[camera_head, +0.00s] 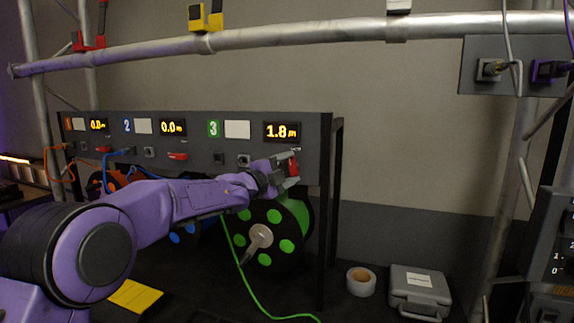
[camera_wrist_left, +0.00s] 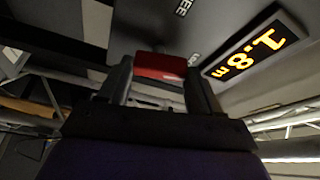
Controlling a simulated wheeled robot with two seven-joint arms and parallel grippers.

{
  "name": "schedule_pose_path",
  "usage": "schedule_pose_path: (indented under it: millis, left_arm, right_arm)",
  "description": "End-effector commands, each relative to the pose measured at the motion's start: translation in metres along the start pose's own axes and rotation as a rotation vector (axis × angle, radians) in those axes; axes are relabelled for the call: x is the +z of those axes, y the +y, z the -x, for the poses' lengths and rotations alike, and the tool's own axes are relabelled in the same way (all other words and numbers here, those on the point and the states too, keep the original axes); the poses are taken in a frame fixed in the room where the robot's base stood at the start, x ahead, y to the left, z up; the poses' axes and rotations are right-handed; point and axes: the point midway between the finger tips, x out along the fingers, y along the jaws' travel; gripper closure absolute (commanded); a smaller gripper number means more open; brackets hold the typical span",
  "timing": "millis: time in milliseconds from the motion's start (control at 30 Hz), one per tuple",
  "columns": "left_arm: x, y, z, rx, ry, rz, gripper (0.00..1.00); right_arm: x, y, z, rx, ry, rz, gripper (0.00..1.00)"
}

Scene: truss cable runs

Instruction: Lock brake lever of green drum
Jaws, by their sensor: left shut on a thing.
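The green drum (camera_head: 265,232) hangs under bay 3 of the dark rack, with a grey hub and several green discs on its face. A green cable (camera_head: 245,285) runs down from it to the floor. My left gripper (camera_head: 288,168) is at the right end of the rack panel, above the drum. It is shut on the red brake lever (camera_head: 293,164), which also shows between the fingers in the left wrist view (camera_wrist_left: 160,66). Small labels near the lever are only partly readable. The fingers partly hide the lever's pivot. My right gripper is not in view.
The bay 3 display (camera_head: 282,131) reads 1.8 m; the other two displays read 0.0. Red levers (camera_head: 177,156) of the other bays sit at left. A tape roll (camera_head: 361,281) and a grey case (camera_head: 419,291) stand at right. A truss tube (camera_head: 300,34) crosses above.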

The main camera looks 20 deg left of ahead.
Motion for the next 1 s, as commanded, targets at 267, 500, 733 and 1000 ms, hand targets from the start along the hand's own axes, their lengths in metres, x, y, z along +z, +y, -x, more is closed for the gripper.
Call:
schedule_pose_path:
  millis: [267,500,733,1000]
  left_arm:
    - [-0.001,-0.004,0.000,0.064,-0.002,-0.161,0.67]
    - [-0.001,-0.004,0.000,0.091,-0.002,-0.230,0.67]
    - [-0.001,-0.004,0.000,0.099,-0.002,-0.251,0.67]
    - [-0.001,-0.005,0.000,0.098,-0.002,-0.253,0.67]
  right_arm:
    - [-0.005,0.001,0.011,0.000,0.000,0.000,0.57]
    - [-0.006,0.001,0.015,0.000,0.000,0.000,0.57]
    - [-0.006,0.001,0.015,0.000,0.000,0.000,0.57]
    - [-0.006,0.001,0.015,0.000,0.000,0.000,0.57]
